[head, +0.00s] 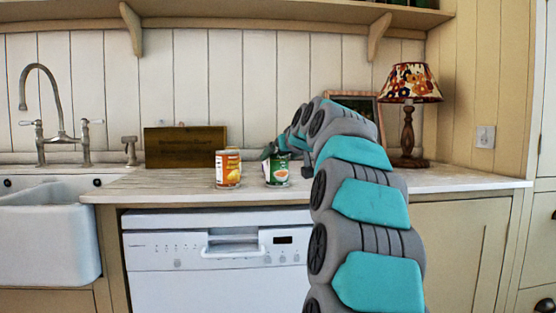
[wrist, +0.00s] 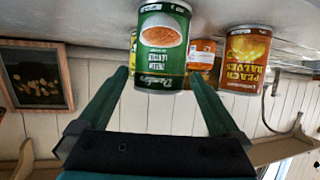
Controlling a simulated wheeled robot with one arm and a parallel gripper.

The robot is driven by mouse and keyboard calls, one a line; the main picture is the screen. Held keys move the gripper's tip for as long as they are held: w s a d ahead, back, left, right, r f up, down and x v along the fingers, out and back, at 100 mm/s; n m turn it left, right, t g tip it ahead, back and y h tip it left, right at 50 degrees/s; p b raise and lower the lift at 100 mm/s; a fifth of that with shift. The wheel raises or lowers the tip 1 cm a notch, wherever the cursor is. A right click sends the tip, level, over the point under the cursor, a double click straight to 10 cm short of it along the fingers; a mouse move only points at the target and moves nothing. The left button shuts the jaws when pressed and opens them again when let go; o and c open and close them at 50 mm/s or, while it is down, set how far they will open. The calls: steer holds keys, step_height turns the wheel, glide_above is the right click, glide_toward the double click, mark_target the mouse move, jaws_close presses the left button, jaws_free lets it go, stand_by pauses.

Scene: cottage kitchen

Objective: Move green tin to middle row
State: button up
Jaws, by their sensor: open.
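The green tin (head: 277,172) stands on the counter, right of the orange peach tin (head: 228,170). In the wrist view the green tin (wrist: 162,50) is large and central, with the peach tin (wrist: 244,60) to its right. My gripper (head: 274,152) is at the green tin, its far parts partly hidden by my arm in the head view. In the wrist view my gripper (wrist: 159,76) is open, one finger on each side of the green tin's near end, with narrow gaps showing. Whether the tin is fully between the fingers is unclear.
Another orange tin (wrist: 203,56) is partly hidden behind. A dark wooden board (head: 184,147) leans at the back wall. A lamp (head: 408,110) and a picture frame (head: 358,106) stand at right; a sink (head: 45,230) is at left.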

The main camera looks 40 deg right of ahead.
steer(key=v, duration=0.9)
steer(key=s+a+f+n+g+y, duration=0.1)
steer(key=s+a+f+g+y, duration=0.15)
steer(key=a+f, duration=1)
steer(key=s+a+f+n+g+y, duration=0.2)
steer(key=a+f+g, duration=0.2)
steer(key=a+f, duration=0.85)
steer(key=s+a+f+g, duration=0.4)
steer(key=s+f, duration=0.7)
steer(key=s, duration=0.3)
steer(key=s+a+f+g, duration=0.4)
steer(key=s+a+f, duration=0.2)
steer(key=s+f, duration=0.5)
steer(key=s, duration=0.4)
steer(key=shift+a+n, duration=0.2)
steer(key=shift+n, duration=0.1)
step_height(320, 180, up, 2)
steer(key=shift+r+p, duration=0.25)
steer(key=shift+p, duration=0.75)
